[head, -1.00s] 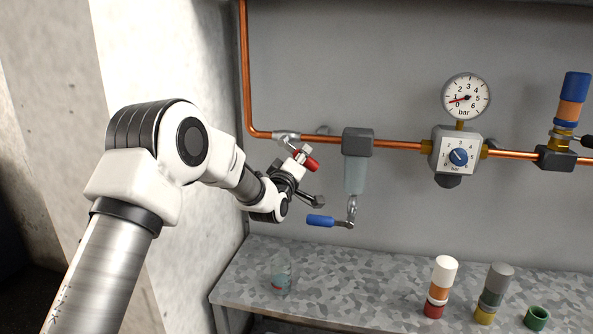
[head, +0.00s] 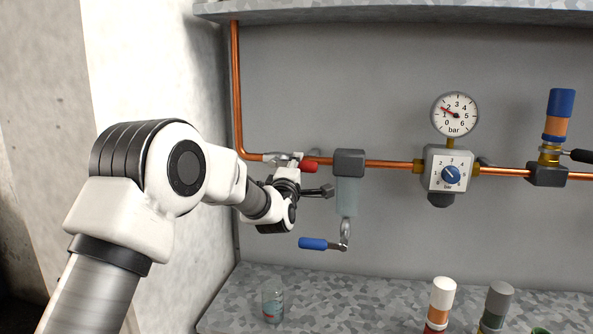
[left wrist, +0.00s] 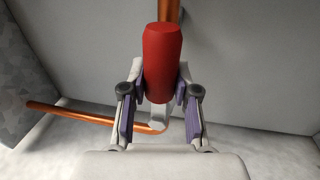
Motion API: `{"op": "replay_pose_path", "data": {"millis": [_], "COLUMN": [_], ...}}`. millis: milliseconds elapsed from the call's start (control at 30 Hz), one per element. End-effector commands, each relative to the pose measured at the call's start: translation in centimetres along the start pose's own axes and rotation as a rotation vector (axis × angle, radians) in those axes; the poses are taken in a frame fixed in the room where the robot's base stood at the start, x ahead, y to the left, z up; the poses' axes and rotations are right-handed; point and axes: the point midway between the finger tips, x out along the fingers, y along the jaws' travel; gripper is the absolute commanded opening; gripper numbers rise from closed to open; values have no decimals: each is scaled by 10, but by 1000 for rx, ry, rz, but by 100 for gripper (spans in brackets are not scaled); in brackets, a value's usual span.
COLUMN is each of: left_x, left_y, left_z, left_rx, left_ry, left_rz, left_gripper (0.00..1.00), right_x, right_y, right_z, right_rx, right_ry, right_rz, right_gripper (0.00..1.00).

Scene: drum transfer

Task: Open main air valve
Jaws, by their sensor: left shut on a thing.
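The main air valve's red handle (head: 309,167) lies close to level, nearly along the copper pipe (head: 390,164). My left gripper (head: 294,169) is at the handle. In the left wrist view, the red handle (left wrist: 162,62) stands between the two fingers of my left gripper (left wrist: 162,92), which is shut on it. The valve body is mostly hidden behind the gripper in the head view. The pressure gauge (head: 454,114) has its red needle pointing up and left, around 2. My right gripper is not in view.
A filter (head: 349,163) with a blue-handled drain lever (head: 313,243) hangs right of the valve. A regulator (head: 450,176) with a blue knob is further right. A glass (head: 272,302) and coloured cylinders (head: 441,300) stand on the bench below. A shelf (head: 400,10) is above.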

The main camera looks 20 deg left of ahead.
Motion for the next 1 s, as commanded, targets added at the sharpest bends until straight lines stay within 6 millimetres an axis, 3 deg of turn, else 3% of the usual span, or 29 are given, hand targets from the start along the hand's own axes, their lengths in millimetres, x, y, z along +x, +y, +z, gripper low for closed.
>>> {"op": "replay_pose_path", "data": {"millis": [333, 367, 400, 767, 867, 1000], "left_x": [1, 1, 1, -3, -14, -47], "left_y": [3, 3, 2, 1, 1, 1], "left_z": [0, 0, 0, 0, 0, 0], "left_rx": [-1, -1, -1, 0, 0, 1], "left_ry": [1, 1, 1, 0, 0, -1], "left_rz": [5, 5, 5, 1, 0, 0], "left_gripper": [0, 40, 54, 56, 56, 56], "right_x": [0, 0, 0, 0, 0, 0], "right_y": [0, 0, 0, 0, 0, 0], "right_z": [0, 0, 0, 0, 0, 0], "right_rx": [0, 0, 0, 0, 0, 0], "right_ry": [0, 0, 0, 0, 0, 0], "right_rz": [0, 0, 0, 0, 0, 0], "right_gripper": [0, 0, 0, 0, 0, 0]}}
